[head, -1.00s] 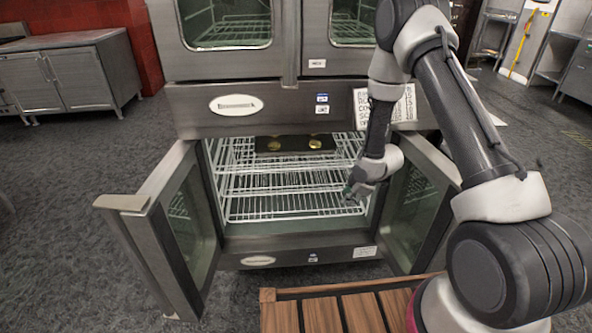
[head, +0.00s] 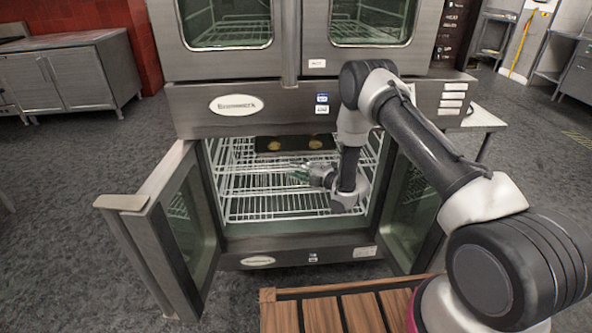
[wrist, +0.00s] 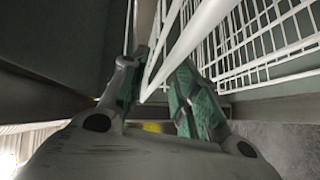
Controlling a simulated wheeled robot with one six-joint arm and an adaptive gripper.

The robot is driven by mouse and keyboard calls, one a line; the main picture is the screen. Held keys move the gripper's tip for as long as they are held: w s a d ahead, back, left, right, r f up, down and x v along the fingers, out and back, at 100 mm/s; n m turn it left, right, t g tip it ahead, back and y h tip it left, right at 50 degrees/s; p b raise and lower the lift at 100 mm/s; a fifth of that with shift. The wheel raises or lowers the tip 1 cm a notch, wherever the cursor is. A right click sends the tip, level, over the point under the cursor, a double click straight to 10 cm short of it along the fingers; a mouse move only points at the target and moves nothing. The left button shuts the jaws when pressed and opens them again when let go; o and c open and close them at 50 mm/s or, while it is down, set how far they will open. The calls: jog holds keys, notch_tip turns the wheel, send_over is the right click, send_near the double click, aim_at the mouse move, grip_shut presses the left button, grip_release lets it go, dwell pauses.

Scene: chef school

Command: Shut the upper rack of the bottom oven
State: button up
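The bottom oven (head: 300,243) stands with both doors open. Several white wire racks show inside it. The upper rack (head: 262,166) is in the upper part of the cavity, and a lower rack (head: 262,212) lies under it. My gripper (head: 297,173) is inside the opening, its fingers pointing left near the front of the upper rack. In the wrist view my gripper (wrist: 160,78) has its green-padded fingers apart, with white rack bars (wrist: 178,52) passing between and beyond them. I cannot tell whether a finger touches a bar.
The left oven door (head: 185,225) and right oven door (head: 408,215) swing out on either side of the opening. A dark tray (head: 291,144) with yellowish round items sits inside, high up. A slatted wooden surface (head: 322,315) is in front. A closed upper oven (head: 230,65) is above.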

jog(key=shift+w+a, duration=0.5)
jog(key=shift+c, duration=0.3)
grip_shut()
jog(key=shift+w+d, duration=0.1)
jog(key=shift+w, duration=2.1)
jog(key=shift+o, duration=0.3)
grip_release()
